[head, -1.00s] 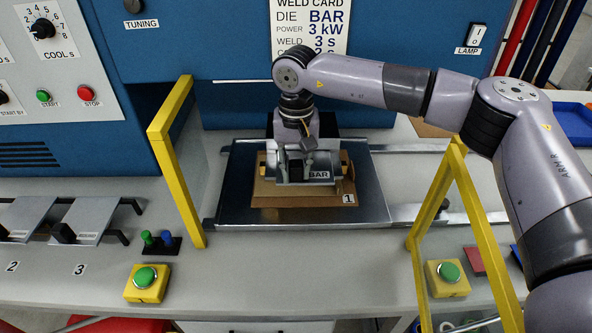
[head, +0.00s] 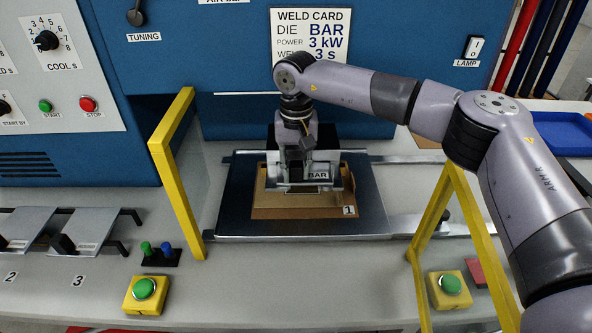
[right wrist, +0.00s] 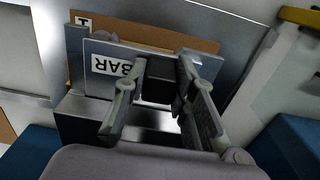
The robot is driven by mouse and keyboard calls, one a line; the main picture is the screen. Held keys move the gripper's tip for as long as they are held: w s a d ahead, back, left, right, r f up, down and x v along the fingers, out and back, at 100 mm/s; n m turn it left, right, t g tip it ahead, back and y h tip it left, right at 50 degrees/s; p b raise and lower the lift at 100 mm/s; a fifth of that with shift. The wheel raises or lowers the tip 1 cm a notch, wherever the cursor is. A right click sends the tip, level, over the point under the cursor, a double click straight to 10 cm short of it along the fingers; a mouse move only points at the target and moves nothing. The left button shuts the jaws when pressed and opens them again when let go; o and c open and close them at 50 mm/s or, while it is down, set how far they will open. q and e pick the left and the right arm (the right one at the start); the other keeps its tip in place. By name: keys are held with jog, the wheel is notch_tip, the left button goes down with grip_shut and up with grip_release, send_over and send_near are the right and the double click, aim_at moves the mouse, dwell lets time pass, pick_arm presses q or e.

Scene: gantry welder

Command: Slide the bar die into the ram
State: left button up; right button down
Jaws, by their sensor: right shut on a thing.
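The bar die (head: 317,175) is a grey metal plate with a white BAR label. In the head view it hangs over the brown board marked 1 (head: 300,212) at the middle of the press. My right gripper (head: 297,172) is shut on the die's dark grip block. The right wrist view shows the fingers (right wrist: 155,95) on either side of that block, with the die plate (right wrist: 112,52) just beyond. A dark block (right wrist: 88,122) close by the plate may be part of the ram; I cannot tell whether they touch. In the head view my arm hides much of that area.
Yellow guard frames stand left (head: 178,185) and right (head: 432,215) of the dark metal bed (head: 235,200). Green buttons on yellow boxes sit in front at left (head: 144,290) and right (head: 449,286). Other dies (head: 85,222) lie on racks at the left.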

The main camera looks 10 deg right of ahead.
jog(key=shift+w+d+r, duration=0.1)
jog(key=shift+w+d, duration=0.1)
jog(key=shift+w, duration=0.85)
jog(key=c, duration=1.8)
grip_release()
jog(key=shift+w, duration=0.1)
jog(key=o, duration=0.5)
jog(key=shift+o, duration=0.3)
